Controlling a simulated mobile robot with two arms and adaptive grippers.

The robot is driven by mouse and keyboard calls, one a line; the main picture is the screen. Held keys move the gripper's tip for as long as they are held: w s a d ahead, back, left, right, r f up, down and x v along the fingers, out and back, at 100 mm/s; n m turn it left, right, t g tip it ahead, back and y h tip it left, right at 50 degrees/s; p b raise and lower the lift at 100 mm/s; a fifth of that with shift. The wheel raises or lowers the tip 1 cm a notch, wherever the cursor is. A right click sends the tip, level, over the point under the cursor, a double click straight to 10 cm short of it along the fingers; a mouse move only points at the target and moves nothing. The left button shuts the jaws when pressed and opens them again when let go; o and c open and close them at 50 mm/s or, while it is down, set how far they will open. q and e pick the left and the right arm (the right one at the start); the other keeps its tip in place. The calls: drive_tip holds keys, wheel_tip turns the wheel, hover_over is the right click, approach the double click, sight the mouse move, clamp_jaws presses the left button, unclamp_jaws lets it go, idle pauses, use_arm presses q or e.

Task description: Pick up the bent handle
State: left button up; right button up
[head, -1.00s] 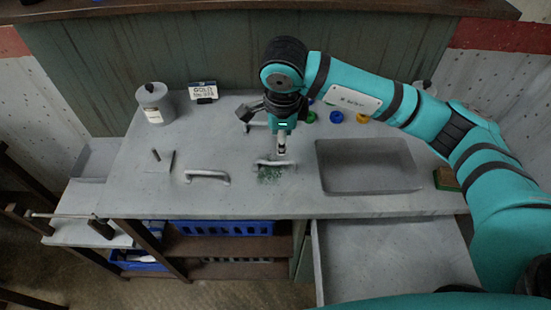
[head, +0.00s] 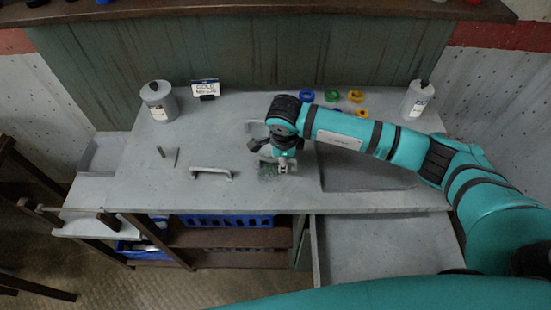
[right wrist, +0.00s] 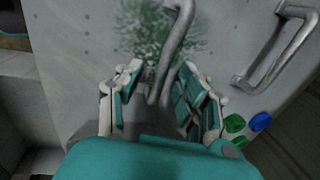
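The bent handle (right wrist: 174,48) is a grey metal bar with a curved middle, lying over a green speckled patch on the grey worktop (head: 140,195). In the right wrist view its lower end lies between the two fingers of my right gripper (right wrist: 163,88), which stand apart. In the head view my right gripper (head: 284,167) is low over the same patch and mostly hides this handle. A second handle (head: 211,171) lies to the left on the worktop. A third handle (right wrist: 278,50) lies behind, partly hidden by my arm in the head view. My left gripper is not in view.
A recessed basin (head: 368,182) is right of the gripper. Several coloured rings (head: 332,95), a sign (head: 205,88) and two bottles (head: 158,102) (head: 418,99) stand at the back. A thin upright pin (head: 161,152) is at left. The worktop's front left is clear.

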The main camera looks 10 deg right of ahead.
clamp_jaws()
drive_tip(key=shift+r, duration=0.1)
idle(0.4)
